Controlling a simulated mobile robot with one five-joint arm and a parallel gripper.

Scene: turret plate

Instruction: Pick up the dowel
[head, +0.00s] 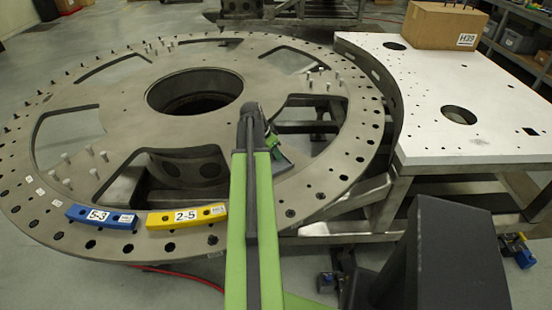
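A large round metal turret plate (200,222) fills the left and middle of the head view. Several small upright pale pegs stand on it in groups: a left group (66,158), a back group (160,44) and a right group (309,78). They look like dowels, but I cannot tell which one is the dowel of the task. My green arm rises in the middle of the view, over the plate's near edge. My gripper (283,156) is mostly hidden behind the arm's end, over a cut-out right of the plate's centre. Its fingers are not clear, and no peg is seen in it.
A blue block (101,217) and a yellow block (187,216) lie on the plate's near rim. A white-topped table (455,100) stands at the right with a cardboard box (445,25) on it. The plate has a large central hole and several cut-outs.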

